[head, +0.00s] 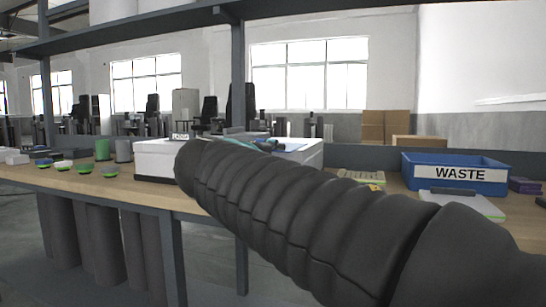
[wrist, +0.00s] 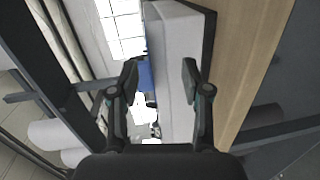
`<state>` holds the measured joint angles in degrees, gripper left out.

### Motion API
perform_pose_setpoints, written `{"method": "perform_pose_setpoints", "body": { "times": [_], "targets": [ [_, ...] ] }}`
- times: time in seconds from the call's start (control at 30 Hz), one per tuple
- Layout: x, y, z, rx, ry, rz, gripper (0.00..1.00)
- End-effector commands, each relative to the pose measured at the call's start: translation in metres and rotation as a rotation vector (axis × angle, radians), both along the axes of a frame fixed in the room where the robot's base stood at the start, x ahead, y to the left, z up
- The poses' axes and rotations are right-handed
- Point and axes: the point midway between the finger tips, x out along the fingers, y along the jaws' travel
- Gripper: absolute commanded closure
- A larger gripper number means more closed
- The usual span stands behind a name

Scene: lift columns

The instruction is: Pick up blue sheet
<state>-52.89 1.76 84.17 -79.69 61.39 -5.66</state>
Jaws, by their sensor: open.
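A pale blue sheet (head: 291,147) shows as a thin strip on top of a white box (head: 158,160) on the workbench in the head view. My dark arm hides much of the box and part of its top. My gripper (wrist: 160,80) is open and empty in the wrist view, its fingers well apart. The white box (wrist: 180,45) lies ahead of it, partly between the fingertips. A small blue patch (wrist: 145,76) shows beside the left finger at the box's edge; I cannot tell whether it is the sheet.
A blue bin marked WASTE (head: 455,174) stands on the right of the wooden bench (head: 105,184), with a clipboard (head: 465,203) before it. Green-and-dark round items (head: 84,167) and a green cylinder (head: 102,149) stand left. A shelf post (head: 238,75) rises behind the box.

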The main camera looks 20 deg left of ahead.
Motion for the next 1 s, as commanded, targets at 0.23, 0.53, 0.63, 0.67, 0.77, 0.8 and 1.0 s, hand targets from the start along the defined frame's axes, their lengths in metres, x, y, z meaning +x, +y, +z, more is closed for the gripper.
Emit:
{"method": "perform_pose_setpoints", "body": {
  "times": [0.23,0.53,0.63,0.67,0.77,0.8,1.0],
  "targets": [
    [-0.010,0.055,0.023,-0.063,-0.114,0.057,0.52],
    [0.017,0.053,0.026,-0.065,-0.117,0.055,0.52],
    [0.030,0.051,0.027,-0.065,-0.118,0.054,0.52],
    [0.033,0.051,0.027,-0.066,-0.117,0.055,0.52],
    [0.046,0.050,0.027,-0.066,-0.117,0.054,0.52],
    [0.051,0.050,0.027,-0.065,-0.117,0.055,0.52],
    [0.073,0.048,0.025,-0.063,-0.117,0.057,0.52]
  ]
}}
